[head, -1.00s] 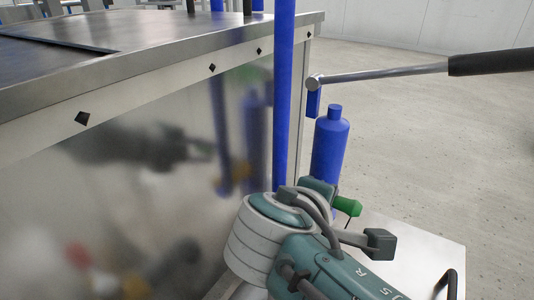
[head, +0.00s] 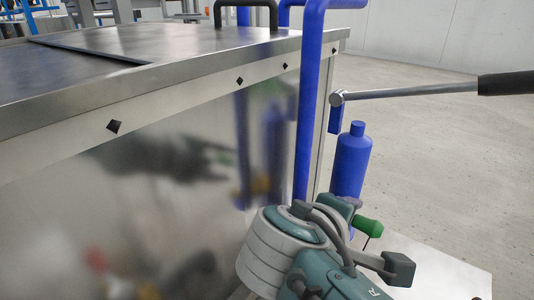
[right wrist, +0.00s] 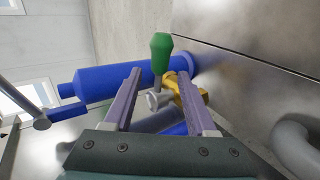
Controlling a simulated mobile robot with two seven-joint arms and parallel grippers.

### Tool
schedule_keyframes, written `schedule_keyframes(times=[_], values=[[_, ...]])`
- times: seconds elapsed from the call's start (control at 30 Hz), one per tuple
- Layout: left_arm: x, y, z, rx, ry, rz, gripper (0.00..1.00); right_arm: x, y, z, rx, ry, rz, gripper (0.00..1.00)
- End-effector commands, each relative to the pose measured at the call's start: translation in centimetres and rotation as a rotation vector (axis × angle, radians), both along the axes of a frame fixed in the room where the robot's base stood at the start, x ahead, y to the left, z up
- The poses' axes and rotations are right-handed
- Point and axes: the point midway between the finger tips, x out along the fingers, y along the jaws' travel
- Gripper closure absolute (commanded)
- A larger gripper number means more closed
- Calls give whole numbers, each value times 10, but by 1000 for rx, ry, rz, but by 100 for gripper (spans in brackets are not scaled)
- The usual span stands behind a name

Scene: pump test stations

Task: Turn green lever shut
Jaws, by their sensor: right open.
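The green lever (head: 369,227) sticks out to the right beside the blue cylinder (head: 350,160) in the head view. In the right wrist view the green lever (right wrist: 161,52) points up on a thin grey stem from a yellow valve body (right wrist: 190,100). My right gripper (right wrist: 159,75) is open, with one finger on each side of the lever's stem in the picture. I cannot tell whether a finger touches it. In the head view my right wrist hides the valve body and most of the fingers. My left gripper is not in view.
A steel cabinet (head: 130,200) with a reflective side stands at the left. A blue vertical pipe (head: 311,110) runs up beside it. A long metal bar with a black grip (head: 505,83) reaches in from the right above the cylinder. Open floor (head: 440,170) lies to the right.

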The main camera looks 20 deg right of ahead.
Motion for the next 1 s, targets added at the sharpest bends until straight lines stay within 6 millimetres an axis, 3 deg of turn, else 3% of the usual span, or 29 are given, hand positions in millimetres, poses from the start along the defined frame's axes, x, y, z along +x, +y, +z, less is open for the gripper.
schedule_keyframes(times=[0.27, 0.7, 1.0], values=[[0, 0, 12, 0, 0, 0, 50, 1, 0, 15, -1, -2, 2, 43], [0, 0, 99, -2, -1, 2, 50, 0, 0, 129, 1, -2, 0, 43], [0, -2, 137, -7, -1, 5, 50, 0, 0, 189, 1, -2, 0, 43]])
